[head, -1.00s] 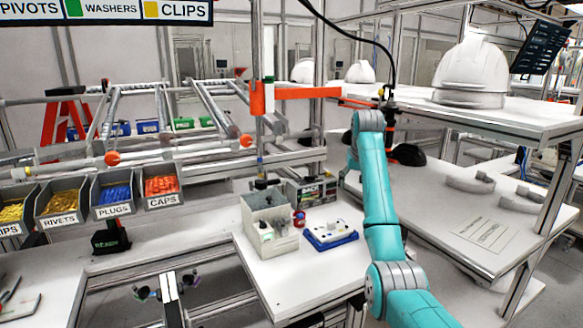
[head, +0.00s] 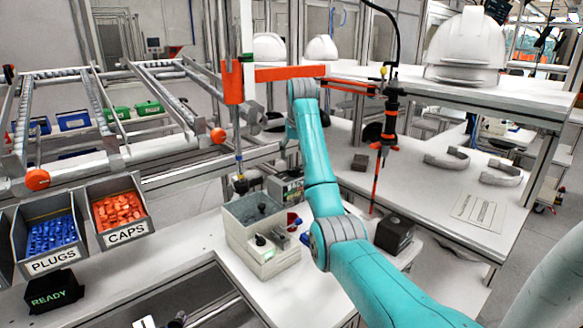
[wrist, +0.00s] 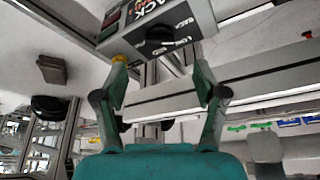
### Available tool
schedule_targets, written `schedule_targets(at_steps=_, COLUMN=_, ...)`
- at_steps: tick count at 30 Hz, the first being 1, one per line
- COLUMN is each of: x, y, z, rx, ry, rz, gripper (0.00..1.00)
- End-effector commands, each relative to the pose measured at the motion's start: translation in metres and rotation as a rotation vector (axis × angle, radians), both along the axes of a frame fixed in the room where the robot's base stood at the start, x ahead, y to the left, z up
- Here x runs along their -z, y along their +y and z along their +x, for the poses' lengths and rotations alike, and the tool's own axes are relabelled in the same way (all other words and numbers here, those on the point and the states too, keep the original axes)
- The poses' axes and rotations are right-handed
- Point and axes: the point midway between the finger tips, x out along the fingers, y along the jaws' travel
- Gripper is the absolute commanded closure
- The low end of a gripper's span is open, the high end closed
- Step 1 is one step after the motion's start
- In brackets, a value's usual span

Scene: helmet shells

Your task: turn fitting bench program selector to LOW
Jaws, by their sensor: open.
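The fitting bench selector box (head: 288,188) is a grey box with printed lettering, standing behind the pale open bin in the head view. In the wrist view the box (wrist: 190,18) fills the top, with a round black knob (wrist: 160,36) on its face and small labels around it. The knob's exact pointer setting is unclear. My gripper (wrist: 160,74) is open and empty, its two fingers apart below the knob in the picture, with the knob lying roughly between their lines. I cannot tell whether either finger touches the box. In the head view my arm hides most of the gripper.
The pale bin (head: 265,260) stands close in front of the selector box. A hanging orange and black tool (head: 386,130) and a dark box (head: 394,234) are to the right. Orange caps (head: 118,210) and blue plugs (head: 52,236) sit in bins at left.

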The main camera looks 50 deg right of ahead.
Motion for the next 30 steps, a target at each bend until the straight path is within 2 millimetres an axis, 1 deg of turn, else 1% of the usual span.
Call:
schedule_targets(at_steps=1, x=0.01, y=-0.002, z=0.002, rx=0.0, ry=0.002, rz=0.002, gripper=0.29)
schedule_targets(at_steps=6, x=0.037, y=-0.01, z=0.011, rx=0.0, ry=0.001, rz=0.001, gripper=0.29)
schedule_targets(at_steps=12, x=0.06, y=-0.017, z=0.018, rx=0.0, ry=0.001, rz=0.001, gripper=0.29)
schedule_targets(at_steps=18, x=0.069, y=-0.02, z=0.021, rx=0.0, ry=-0.001, rz=-0.001, gripper=0.29)
schedule_targets(at_steps=26, x=0.069, y=-0.02, z=0.021, rx=0.0, ry=-0.001, rz=-0.001, gripper=0.29)
schedule_targets(at_steps=27, x=0.069, y=-0.02, z=0.021, rx=0.0, ry=-0.001, rz=-0.001, gripper=0.39)
schedule_targets(at_steps=29, x=0.069, y=-0.02, z=0.021, rx=0.0, ry=-0.001, rz=-0.001, gripper=0.54)
schedule_targets(at_steps=30, x=0.069, y=-0.02, z=0.021, rx=0.0, ry=-0.001, rz=-0.001, gripper=0.64)
